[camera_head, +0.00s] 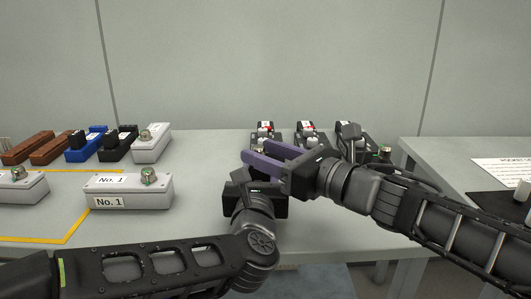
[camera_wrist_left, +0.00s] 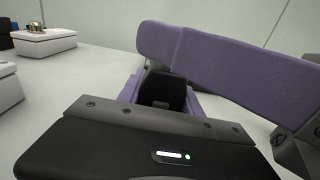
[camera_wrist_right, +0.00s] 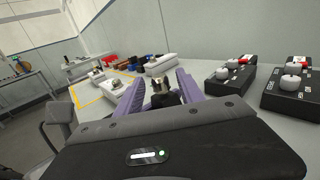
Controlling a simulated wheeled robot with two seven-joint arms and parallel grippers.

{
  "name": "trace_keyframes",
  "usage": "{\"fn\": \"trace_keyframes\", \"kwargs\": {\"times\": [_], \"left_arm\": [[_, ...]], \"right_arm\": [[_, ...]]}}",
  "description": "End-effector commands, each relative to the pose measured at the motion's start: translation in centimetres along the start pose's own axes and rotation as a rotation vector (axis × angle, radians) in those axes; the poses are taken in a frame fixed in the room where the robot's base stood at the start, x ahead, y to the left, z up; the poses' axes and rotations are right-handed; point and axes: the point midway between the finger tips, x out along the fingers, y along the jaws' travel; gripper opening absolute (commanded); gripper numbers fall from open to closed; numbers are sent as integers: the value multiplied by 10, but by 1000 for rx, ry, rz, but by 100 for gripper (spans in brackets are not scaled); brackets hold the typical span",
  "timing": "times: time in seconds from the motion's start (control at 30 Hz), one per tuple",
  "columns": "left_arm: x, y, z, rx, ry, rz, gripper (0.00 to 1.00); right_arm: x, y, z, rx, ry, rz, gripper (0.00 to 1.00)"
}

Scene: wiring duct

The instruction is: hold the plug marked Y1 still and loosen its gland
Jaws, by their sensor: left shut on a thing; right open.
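The plug has a dark body (camera_wrist_right: 168,98) and a metal gland (camera_wrist_right: 160,85), seen in the right wrist view between my right fingers. A Y1 marking cannot be read. My left gripper (camera_wrist_left: 165,92) is shut on the dark body, which shows between its purple fingers in the left wrist view. My right gripper (camera_wrist_right: 160,92) is open, a purple finger on each side of the gland; contact cannot be made out. In the head view the right gripper (camera_head: 275,156) crosses just above and behind the left gripper (camera_head: 242,178) and hides the plug.
A white box labelled No. 1 (camera_head: 128,198) stands at left on a yellow-outlined area. Blue, black and brown blocks (camera_head: 86,147) line the back left. A paper sheet (camera_head: 505,170) lies on the right table.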

Motion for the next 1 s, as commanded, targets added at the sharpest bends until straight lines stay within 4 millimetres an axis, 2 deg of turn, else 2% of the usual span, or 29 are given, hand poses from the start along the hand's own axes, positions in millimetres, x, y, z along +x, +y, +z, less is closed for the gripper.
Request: {"fn": "trace_keyframes", "kwargs": {"times": [0.23, 0.8, 1.0], "left_arm": [[0, 0, 1, 0, -1, 0, 0], [0, 0, 0, 0, -1, 0, 0], [0, 0, 1, 0, -1, 0, 0]], "right_arm": [[1, 0, 0, 0, 0, 0, 45], [0, 0, 0, 0, 0, 0, 0], [0, 0, 0, 0, 0, 0, 0]]}}
